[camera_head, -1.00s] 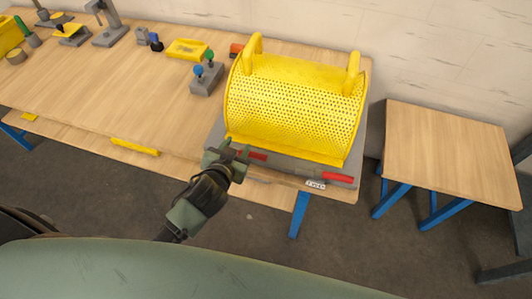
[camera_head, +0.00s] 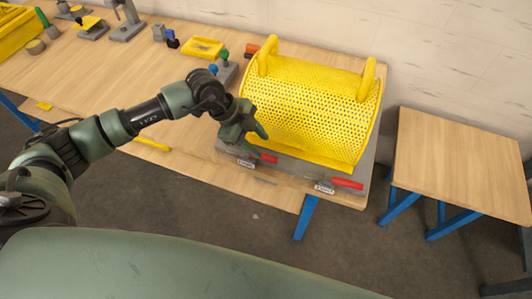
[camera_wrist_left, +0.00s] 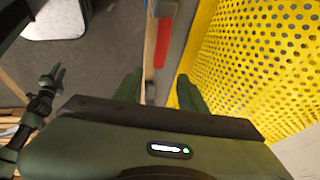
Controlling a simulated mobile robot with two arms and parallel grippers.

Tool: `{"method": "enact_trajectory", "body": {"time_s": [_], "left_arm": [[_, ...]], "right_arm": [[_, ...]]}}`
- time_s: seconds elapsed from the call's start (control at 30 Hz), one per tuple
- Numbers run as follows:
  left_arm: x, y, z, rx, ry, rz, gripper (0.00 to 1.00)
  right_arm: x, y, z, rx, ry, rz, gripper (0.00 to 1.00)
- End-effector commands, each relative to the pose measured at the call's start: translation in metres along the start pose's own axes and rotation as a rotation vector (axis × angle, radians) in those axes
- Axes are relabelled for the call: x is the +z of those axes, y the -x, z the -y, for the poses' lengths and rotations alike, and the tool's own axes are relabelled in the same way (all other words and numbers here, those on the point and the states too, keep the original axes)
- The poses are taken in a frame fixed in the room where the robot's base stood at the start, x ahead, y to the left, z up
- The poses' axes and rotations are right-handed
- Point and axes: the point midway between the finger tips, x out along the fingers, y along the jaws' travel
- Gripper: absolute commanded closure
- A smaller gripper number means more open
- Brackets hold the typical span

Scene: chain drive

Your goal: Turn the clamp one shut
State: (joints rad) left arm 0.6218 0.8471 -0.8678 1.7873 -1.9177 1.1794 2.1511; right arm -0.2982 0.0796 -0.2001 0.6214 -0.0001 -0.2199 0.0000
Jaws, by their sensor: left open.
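Two red-handled clamps lie along the front edge of a grey base plate under a yellow perforated guard. The left clamp's red handle (camera_head: 266,158) is partly behind my gripper; a small label sits by it, too small to read. The right clamp's red handle (camera_head: 347,183) lies clear. My left gripper (camera_head: 262,141) is open, just above the left handle, beside the guard. In the left wrist view a red handle (camera_wrist_left: 161,45) shows beyond and between the open fingers (camera_wrist_left: 158,88), not gripped. My right gripper (camera_wrist_left: 52,76) shows small at the left there, fingers apart.
The yellow guard (camera_head: 308,110) rises close beside my left gripper. Knobs on a grey block (camera_head: 224,72), a yellow tray (camera_head: 203,48) and other parts stand farther left on the bench. A small table (camera_head: 460,170) stands at the right. The bench front is largely clear.

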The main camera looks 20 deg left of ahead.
Motion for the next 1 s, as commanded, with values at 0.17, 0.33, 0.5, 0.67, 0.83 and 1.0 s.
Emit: {"method": "enact_trajectory", "body": {"time_s": [0.17, 0.33, 0.5, 0.67, 0.83, 1.0], "left_arm": [[0.011, -0.008, 0.0, 0.012, 0.02, 0.045, 0.59], [0.011, -0.036, -0.001, 0.013, 0.019, 0.042, 0.59], [0.012, -0.061, -0.001, 0.011, 0.018, 0.042, 0.59], [0.013, -0.073, -0.001, 0.01, 0.016, 0.041, 0.59], [0.014, -0.076, -0.001, 0.009, 0.015, 0.042, 0.59], [0.014, -0.075, -0.001, 0.009, 0.015, 0.041, 0.75]], "right_arm": [[0.002, 0.005, 0.0, 0.0, 0.0, 0.003, 0.71], [0.002, 0.012, -0.001, 0.001, 0.0, 0.005, 0.71], [0.002, 0.017, -0.001, 0.001, 0.0, 0.005, 0.71], [0.002, 0.018, -0.001, 0.001, 0.0, 0.005, 0.71], [0.002, 0.018, -0.001, 0.001, 0.0, 0.005, 0.71], [0.002, 0.018, -0.001, 0.001, 0.0, 0.005, 0.71]]}}
